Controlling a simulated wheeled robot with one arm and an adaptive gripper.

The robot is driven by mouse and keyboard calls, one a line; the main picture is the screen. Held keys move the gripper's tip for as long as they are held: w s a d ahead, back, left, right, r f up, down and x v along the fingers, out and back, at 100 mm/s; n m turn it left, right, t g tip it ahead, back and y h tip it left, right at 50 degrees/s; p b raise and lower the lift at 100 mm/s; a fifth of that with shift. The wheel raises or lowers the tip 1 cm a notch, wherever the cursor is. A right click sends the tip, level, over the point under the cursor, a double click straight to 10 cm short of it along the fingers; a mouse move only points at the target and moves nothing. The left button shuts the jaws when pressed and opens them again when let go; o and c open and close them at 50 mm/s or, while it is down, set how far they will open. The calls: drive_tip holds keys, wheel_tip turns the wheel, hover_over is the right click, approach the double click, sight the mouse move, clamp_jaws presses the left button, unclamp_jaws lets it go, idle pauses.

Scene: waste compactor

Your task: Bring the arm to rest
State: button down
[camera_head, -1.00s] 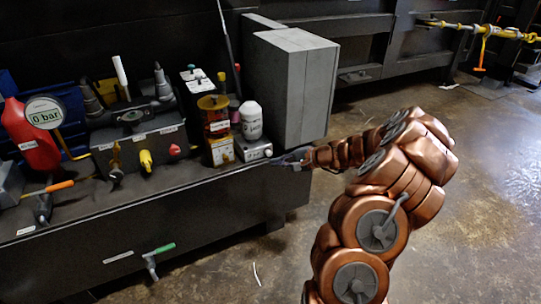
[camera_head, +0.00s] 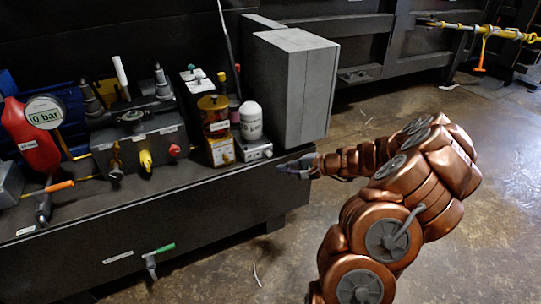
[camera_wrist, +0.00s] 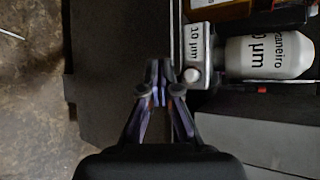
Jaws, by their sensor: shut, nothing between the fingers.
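My copper-coloured arm reaches in from the lower right in the head view. My gripper (camera_head: 298,167) is at the right end of the dark bench (camera_head: 180,208), close to the bench's front edge. In the wrist view my gripper (camera_wrist: 160,82) is shut with its fingertips together and nothing between them. A white cylinder marked 10 µm (camera_wrist: 265,55) lies to the right of the fingertips in that view; in the head view it stands upright on a small labelled block (camera_head: 253,149). I cannot tell whether the fingers touch the bench.
A large grey box (camera_head: 291,85) stands at the bench's right end. A gauge reading 0 bar (camera_head: 44,112), a red bottle (camera_head: 30,140) and an amber container (camera_head: 213,115) stand on the bench. A green-handled valve (camera_head: 158,250) juts from its front. Floor to the right is open.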

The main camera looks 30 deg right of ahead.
idle(0.3)
drive_tip(key=s+a+r+n+g+y+p, duration=0.1)
drive_tip(key=s+a+r+n+g+p, duration=0.25)
drive_tip(key=a+r+p, duration=0.4)
drive_tip(key=s+a+r+n+g+p, duration=0.25)
drive_tip(key=s+a+r+p, duration=0.2)
drive_tip(key=a+r, duration=0.6)
drive_tip(key=s+a+r+n+g+y+p, duration=0.1)
drive_tip(key=s+a+r+n+g+p, duration=0.25)
drive_tip(key=a+r+p, duration=0.55)
drive_tip(key=s+a+r+n+g+h+p, duration=0.2)
drive_tip(key=s+a+r+n+h+p, duration=0.15)
drive_tip(key=s+r+p, duration=0.75)
drive_tip(key=s+d+r+n+h+p, duration=0.1)
drive_tip(key=s+d+r+h+p, duration=0.5)
drive_tip(key=s+r, duration=0.6)
drive_tip(key=s+g+p, duration=0.1)
drive_tip(key=p, duration=0.1)
drive_tip(key=shift+s+d+r+n+p, duration=0.2)
drive_tip(key=shift+n+p, duration=0.1)
drive_tip(key=shift+p, duration=0.1)
drive_tip(key=shift+w+d, duration=0.1)
